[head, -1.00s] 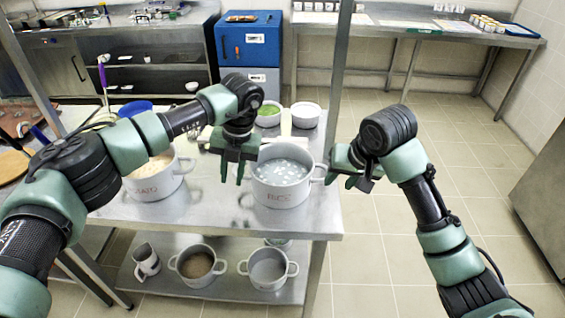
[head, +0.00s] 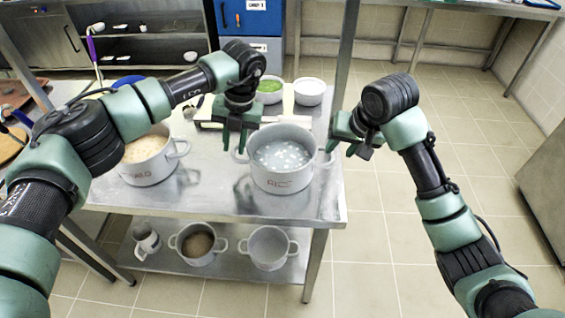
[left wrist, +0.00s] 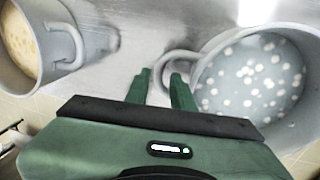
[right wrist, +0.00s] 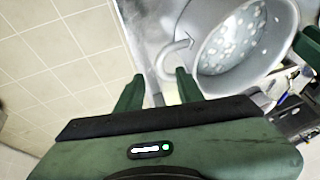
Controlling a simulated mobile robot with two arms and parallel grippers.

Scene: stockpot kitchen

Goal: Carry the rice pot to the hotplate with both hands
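The rice pot (head: 283,182) is a grey two-handled pot with a red label and pale liquid dotted with white pieces. It stands upright on the steel table (head: 215,200). My left gripper (head: 240,148) is open at the pot's left handle; in the left wrist view the handle (left wrist: 178,58) lies just beyond the fingertips, nearer the right finger. My right gripper (head: 340,150) is open at the opposite handle; in the right wrist view that handle (right wrist: 172,52) lies ahead, between and beyond the fingers. Neither grips it. I cannot make out a hotplate.
Another labelled pot (head: 150,172) with tan contents stands left on the table. Smaller pots (head: 268,248) and a jug (head: 146,240) are on the lower shelf. Open floor (head: 420,180) lies right.

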